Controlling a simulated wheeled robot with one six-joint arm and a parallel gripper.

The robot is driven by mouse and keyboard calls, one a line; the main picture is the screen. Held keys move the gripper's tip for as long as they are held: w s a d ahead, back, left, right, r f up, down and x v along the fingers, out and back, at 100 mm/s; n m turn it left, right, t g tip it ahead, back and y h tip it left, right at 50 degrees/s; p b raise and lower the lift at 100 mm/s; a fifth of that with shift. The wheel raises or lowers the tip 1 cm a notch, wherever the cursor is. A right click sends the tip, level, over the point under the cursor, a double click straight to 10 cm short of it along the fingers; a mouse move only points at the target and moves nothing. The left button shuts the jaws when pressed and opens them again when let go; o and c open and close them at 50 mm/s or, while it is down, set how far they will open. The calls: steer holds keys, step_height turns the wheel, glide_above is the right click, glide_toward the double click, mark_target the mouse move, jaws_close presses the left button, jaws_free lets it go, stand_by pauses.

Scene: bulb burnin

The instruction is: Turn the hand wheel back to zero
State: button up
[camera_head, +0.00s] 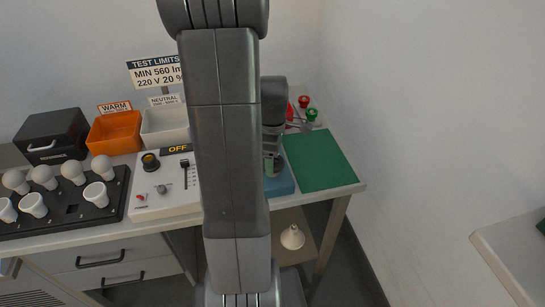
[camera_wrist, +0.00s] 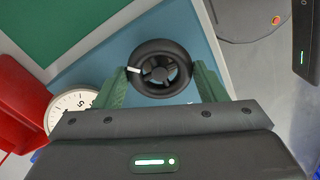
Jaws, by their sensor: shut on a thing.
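The hand wheel (camera_wrist: 176,52) is a black spoked ring on a blue base (camera_wrist: 103,62), seen in the wrist view. It has a white mark on its left side. My gripper (camera_wrist: 160,72) has its green fingers on either side of the rim and is shut on the wheel. A white round dial (camera_wrist: 70,104) with black figures lies to the left, partly cut off by my gripper's body. In the head view the blue base (camera_head: 282,184) shows beside my arm, which hides the wheel.
In the wrist view a red part (camera_wrist: 25,95) stands close at the left. In the head view a green mat (camera_head: 320,160) lies right of the base, and a control panel (camera_head: 165,198) and bulb tray (camera_head: 75,213) stand left. A wall bounds the right.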

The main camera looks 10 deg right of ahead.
steer(key=n, duration=0.4)
steer(key=shift+w+n, duration=0.1)
steer(key=shift+n, duration=0.2)
steer(key=n, duration=0.4)
stand_by(0.3)
steer(key=o, duration=1)
step_height(320, 180, up, 14)
steer(key=shift+f, duration=0.1)
